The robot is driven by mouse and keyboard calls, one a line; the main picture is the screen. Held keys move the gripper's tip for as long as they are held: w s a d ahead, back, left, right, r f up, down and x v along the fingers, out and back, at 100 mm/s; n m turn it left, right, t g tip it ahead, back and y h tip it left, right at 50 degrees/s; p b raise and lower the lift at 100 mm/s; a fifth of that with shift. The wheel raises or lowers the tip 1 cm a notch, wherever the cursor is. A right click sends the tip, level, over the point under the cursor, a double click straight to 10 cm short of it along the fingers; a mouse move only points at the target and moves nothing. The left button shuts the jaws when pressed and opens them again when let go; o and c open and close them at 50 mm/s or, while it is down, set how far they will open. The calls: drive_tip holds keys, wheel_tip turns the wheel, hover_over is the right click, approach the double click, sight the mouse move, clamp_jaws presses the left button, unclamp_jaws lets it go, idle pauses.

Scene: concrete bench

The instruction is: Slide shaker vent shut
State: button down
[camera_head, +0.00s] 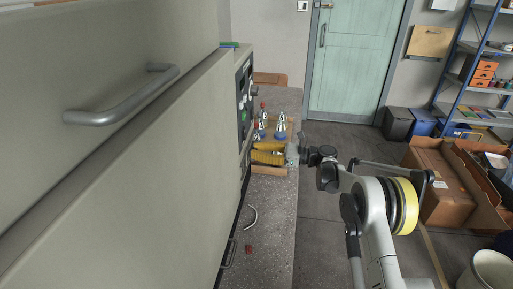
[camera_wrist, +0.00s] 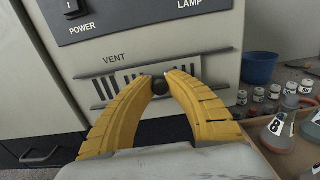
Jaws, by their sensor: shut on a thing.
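The shaker (camera_wrist: 265,12) is a pale cabinet; its front fills the upper part of the wrist view, with a dark panel marked POWER and LAMP. Below the word VENT is a slotted vent (camera_wrist: 103,90) with a light sliding plate (camera_wrist: 188,66) over it. Dark slots show at left and some at right of the plate. A small dark round knob (camera_wrist: 160,86) sits on the plate. My gripper (camera_wrist: 161,80) has its yellow fingertips shut on this knob from both sides. In the head view my gripper (camera_head: 266,152) reaches the machine's front from the right; the vent is hidden there.
A large cabinet with a handle (camera_head: 120,100) fills the head view's left. The near bench (camera_head: 272,215) is mostly clear.

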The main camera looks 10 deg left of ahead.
drive_tip(key=s, duration=0.6)
drive_tip(key=shift+d+f, duration=0.1)
drive_tip(key=shift+d, duration=0.1)
drive_tip(key=c, duration=1.7)
unclamp_jaws()
drive_tip(key=o, duration=0.4)
drive_tip(key=shift+s+d, duration=0.1)
drive_tip(key=shift+c, duration=0.2)
approach(244, 160)
drive_tip(key=d, duration=0.4)
drive_tip(key=shift+w+d+f, duration=0.3)
drive_tip(key=shift+w+d, duration=0.05)
drive_tip(key=shift+w, duration=0.05)
